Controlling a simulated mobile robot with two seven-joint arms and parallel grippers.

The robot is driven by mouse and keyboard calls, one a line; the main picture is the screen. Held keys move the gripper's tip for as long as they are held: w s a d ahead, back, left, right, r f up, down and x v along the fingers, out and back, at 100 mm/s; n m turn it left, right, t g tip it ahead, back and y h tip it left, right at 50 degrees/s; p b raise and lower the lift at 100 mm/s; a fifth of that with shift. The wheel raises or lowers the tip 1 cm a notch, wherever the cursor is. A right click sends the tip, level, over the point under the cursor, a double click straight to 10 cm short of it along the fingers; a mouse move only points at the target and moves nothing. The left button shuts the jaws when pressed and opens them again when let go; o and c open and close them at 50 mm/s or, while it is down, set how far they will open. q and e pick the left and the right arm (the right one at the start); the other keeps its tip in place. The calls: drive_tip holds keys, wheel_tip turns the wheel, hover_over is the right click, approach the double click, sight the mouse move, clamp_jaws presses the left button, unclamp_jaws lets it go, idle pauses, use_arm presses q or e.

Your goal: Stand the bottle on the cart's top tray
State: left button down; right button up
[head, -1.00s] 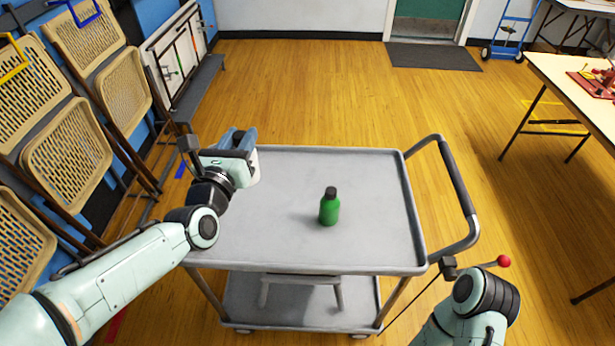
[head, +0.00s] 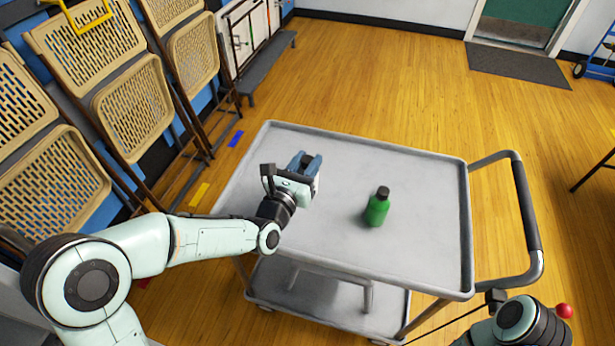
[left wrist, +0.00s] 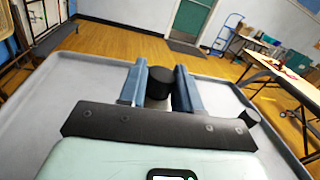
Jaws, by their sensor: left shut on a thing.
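A green bottle (head: 377,209) with a black cap stands upright on the cart's grey top tray (head: 420,255), right of its middle. My left gripper (head: 306,161) is above the tray, to the left of this bottle and apart from it. In the left wrist view, the left gripper (left wrist: 160,92) is shut on a black-topped object (left wrist: 160,80). Its lower part is hidden behind the gripper, so I cannot tell whether it is a second bottle. My right arm shows at the lower right of the head view, but its fingers are out of view.
The cart's handle (head: 530,205) is on the right, and its lower shelf (head: 330,300) is below. Folded chairs (head: 130,105) lean along the left wall. The tray is bare around the green bottle. Open wooden floor lies behind the cart.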

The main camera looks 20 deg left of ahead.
use_arm(q)
drive_tip(key=shift+f+b, duration=0.4)
drive_tip(key=shift+f, duration=1.9)
drive_tip(key=shift+f, duration=0.1)
drive_tip(key=c, duration=0.8)
unclamp_jaws()
drive_tip(key=s, duration=0.2)
drive_tip(key=s+a, duration=0.1)
drive_tip(key=s, duration=0.4)
drive_tip(key=shift+s+a, duration=0.2)
drive_tip(key=shift+a, duration=0.05)
